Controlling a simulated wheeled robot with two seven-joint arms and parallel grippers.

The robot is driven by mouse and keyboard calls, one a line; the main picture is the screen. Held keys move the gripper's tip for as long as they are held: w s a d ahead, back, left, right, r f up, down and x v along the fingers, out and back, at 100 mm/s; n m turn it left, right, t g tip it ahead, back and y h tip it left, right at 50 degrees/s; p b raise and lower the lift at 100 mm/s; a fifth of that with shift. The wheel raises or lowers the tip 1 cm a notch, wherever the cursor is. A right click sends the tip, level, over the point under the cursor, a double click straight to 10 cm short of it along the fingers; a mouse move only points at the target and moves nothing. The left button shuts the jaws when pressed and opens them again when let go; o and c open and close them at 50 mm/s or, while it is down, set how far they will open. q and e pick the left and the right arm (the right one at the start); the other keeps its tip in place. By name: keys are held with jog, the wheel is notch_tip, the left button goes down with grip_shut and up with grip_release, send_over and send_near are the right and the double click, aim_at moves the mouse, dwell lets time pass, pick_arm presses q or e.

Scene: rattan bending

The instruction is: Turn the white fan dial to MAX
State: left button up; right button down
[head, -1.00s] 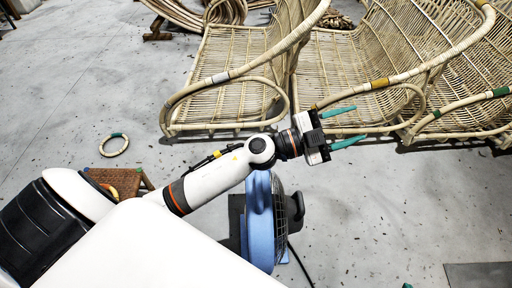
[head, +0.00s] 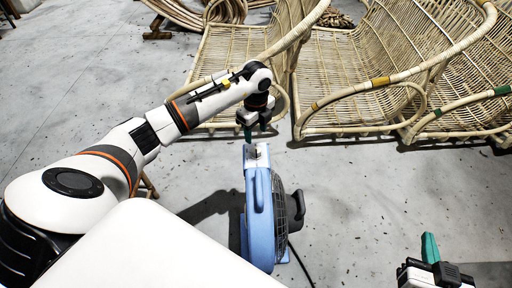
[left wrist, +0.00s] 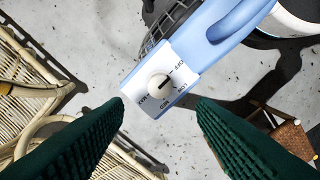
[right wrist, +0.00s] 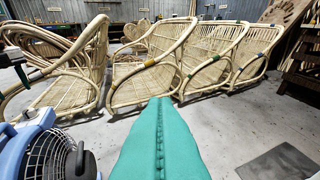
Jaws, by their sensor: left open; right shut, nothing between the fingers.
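The blue fan (head: 262,215) stands on the floor, with a white dial panel (head: 256,156) at its top. In the left wrist view, the white dial (left wrist: 158,84) is a round knob with a dark pointer mark turned toward OFF. LOW, MED and MAX are printed around it. My left gripper (head: 254,130) points down just above the panel. Its green fingers (left wrist: 160,102) are open, apart on either side of the dial and not visibly touching it. My right gripper (head: 430,248) is shut and empty at the lower right, away from the fan.
Several rattan chairs (head: 350,85) stand behind the fan, close to my left gripper. The fan's dark guard (head: 293,208) faces right, and a cable (head: 302,268) runs over the floor. A dark mat (right wrist: 278,163) lies at right. The floor right of the fan is mostly clear.

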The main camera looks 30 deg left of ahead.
aim_at(256, 149)
pick_arm(q)
notch_tip(256, 149, down, 8)
jog(key=shift+r+b, duration=0.1)
jog(key=shift+b, duration=0.95)
jog(key=shift+f, duration=0.5)
pick_arm(e)
notch_tip(256, 149, up, 10)
jog(key=a+t+y, duration=0.1)
jog(key=t+y, duration=0.1)
jog(key=t, duration=0.5)
jog(key=shift+a+y, duration=0.3)
pick_arm(q)
jog(key=shift+c, duration=0.2)
pick_arm(e)
jog(key=shift+w, duration=0.1)
pick_arm(q)
jog(key=c, duration=0.9)
jog(key=shift+c, duration=0.2)
pick_arm(e)
jog(key=shift+f, duration=0.15)
